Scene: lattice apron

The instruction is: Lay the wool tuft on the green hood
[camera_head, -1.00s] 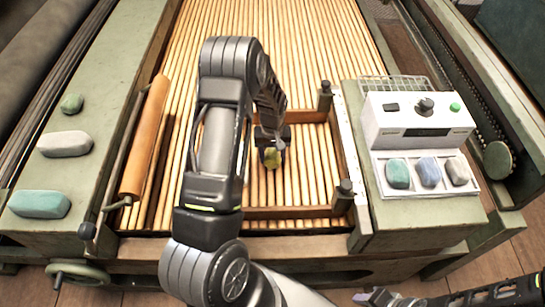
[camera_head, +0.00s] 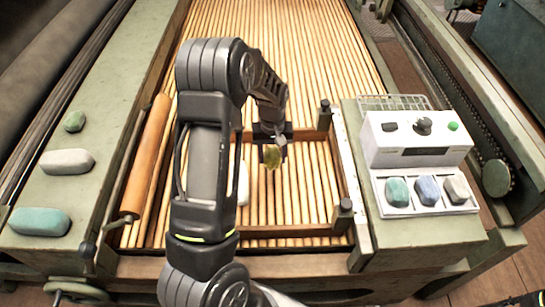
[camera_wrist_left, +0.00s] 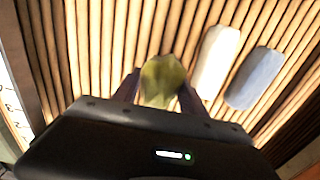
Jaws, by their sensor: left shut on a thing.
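My left gripper (camera_head: 271,137) is shut on a yellow-green wool tuft (camera_head: 272,156), above the wooden slats. In the left wrist view the tuft (camera_wrist_left: 162,82) sits between the dark fingertips. A white tuft (camera_head: 243,185) lies on the slats, partly behind my left arm; in the left wrist view it lies beside a blue-grey tuft (camera_wrist_left: 256,78). A green painted surface (camera_head: 98,165) runs along the left side, and another (camera_head: 425,232) is at the right under the white device. I cannot tell which is the hood.
A small green lump (camera_head: 74,121), a whitish one (camera_head: 67,161) and a teal one (camera_head: 40,221) lie on the left green surface. The white device (camera_head: 417,140) holds a tray with three coloured lumps. A wooden frame borders the slats.

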